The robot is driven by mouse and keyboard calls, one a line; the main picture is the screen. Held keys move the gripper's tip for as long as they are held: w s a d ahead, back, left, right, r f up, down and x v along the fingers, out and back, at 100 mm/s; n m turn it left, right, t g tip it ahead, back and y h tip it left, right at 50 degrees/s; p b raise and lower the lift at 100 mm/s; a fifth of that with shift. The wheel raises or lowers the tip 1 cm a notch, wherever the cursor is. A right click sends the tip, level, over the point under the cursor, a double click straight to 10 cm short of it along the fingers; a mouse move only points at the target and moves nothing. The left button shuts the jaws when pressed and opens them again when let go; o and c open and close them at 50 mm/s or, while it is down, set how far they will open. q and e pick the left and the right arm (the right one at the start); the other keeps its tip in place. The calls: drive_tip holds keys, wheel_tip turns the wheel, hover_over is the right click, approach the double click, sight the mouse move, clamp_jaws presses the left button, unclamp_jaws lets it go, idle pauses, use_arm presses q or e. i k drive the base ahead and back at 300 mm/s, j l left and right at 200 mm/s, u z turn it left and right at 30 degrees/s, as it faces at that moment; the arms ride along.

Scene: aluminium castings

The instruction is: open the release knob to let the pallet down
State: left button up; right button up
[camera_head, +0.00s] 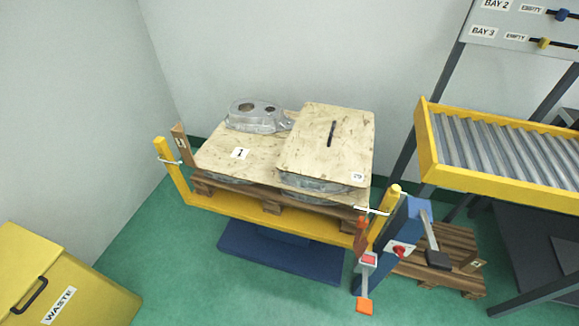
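A red knob (399,251) sits on a pale plate on the slanted blue post (404,224), right of the loaded pallet. The wooden pallet (272,206) rests raised in a yellow frame (262,219) above a dark blue base (280,255). It carries a wooden board (222,155) with castings below it. A grey casting (254,116) and a smaller upper board (318,145) sit on top; more castings show under the upper board. How far the knob is turned cannot be told. Neither of my grippers is in view.
A grey lever (426,222) with a black end is on the blue post. An orange-ended part (364,306) is in front. Another pallet (450,247) lies on the floor behind. A yellow roller rack (500,190) stands right, a yellow waste bin (70,285) left.

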sight(399, 250)
drive_tip(key=z, duration=0.25)
drive_tip(key=l+u, duration=0.2)
drive_tip(key=l, duration=0.3)
drive_tip(key=z, duration=0.9)
drive_tip(key=k+l+z, duration=0.35)
drive_tip(key=l, duration=0.3)
drive_tip(key=k+l+z, duration=0.35)
drive_tip(key=l, duration=0.4)
drive_tip(key=k, duration=0.05)
